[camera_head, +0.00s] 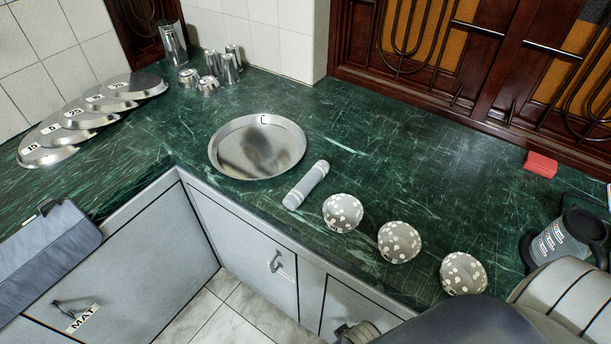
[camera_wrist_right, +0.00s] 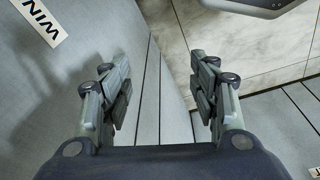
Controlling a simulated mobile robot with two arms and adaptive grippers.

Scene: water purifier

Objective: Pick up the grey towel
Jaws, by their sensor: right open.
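What looks like the grey towel (camera_head: 45,255) is a blue-grey folded sheet at the left edge of the head view. My right gripper (camera_head: 357,333) shows only partly at the bottom of the head view, far to the right of the towel. In the right wrist view my right gripper (camera_wrist_right: 163,90) is open, with nothing between its fingers. My left gripper is not in view.
A green counter (camera_head: 440,180) bears a round steel tray (camera_head: 240,150), a pale ringed cylinder (camera_head: 306,185), several spotted bowls (camera_head: 400,242), a grey jug (camera_head: 560,240) and a red block (camera_head: 540,164). Numbered plates (camera_head: 90,118) and steel cups stand behind. Cabinet handles (camera_head: 275,262) stick out.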

